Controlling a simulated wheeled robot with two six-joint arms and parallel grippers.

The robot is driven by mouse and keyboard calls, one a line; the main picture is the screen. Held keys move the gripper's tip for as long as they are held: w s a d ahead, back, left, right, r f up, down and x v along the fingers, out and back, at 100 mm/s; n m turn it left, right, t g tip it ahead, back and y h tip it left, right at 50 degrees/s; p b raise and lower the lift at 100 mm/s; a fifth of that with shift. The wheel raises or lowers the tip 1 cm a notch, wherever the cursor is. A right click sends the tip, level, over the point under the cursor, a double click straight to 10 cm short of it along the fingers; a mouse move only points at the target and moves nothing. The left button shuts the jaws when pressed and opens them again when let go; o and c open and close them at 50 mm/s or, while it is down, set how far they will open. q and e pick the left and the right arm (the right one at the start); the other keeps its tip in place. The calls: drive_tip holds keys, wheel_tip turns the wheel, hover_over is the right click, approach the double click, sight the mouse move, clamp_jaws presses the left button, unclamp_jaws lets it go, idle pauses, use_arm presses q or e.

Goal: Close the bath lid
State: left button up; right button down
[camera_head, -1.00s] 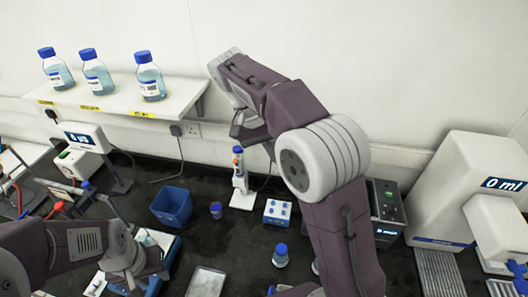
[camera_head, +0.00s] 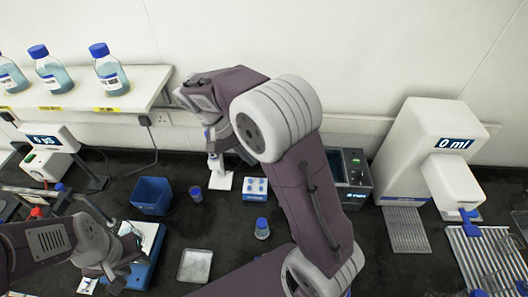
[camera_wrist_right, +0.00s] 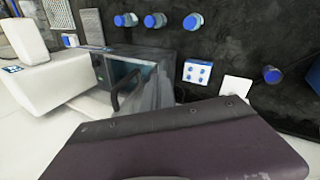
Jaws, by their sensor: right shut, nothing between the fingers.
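The bath (camera_head: 350,178) is a dark box with a control panel at the back, right of my right arm; the arm hides its left part. In the right wrist view the bath (camera_wrist_right: 108,66) shows with a grey, see-through lid (camera_wrist_right: 152,88) standing raised and a dark curved handle on it. My right gripper (camera_head: 232,143) is left of the bath, mostly hidden behind my arm, shut and apparently empty; its fingers do not show in the wrist view. My left gripper (camera_head: 118,278) is low at the left, far from the bath; its jaws are unclear.
A white dispenser (camera_head: 420,150) reading 0 ml stands right of the bath. A blue bin (camera_head: 151,196), a white rack (camera_head: 255,189) and a blue-capped bottle (camera_head: 262,229) stand on the dark bench left of the bath. A shelf (camera_head: 140,88) with bottles is at the back left.

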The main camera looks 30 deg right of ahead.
drive_tip(key=d, duration=0.1)
drive_tip(key=s+d+p, duration=0.1)
drive_tip(key=d, duration=0.2)
drive_tip(key=shift+s+r+p, duration=0.25)
drive_tip(key=shift+r+p, duration=0.05)
drive_tip(key=shift+p, duration=0.05)
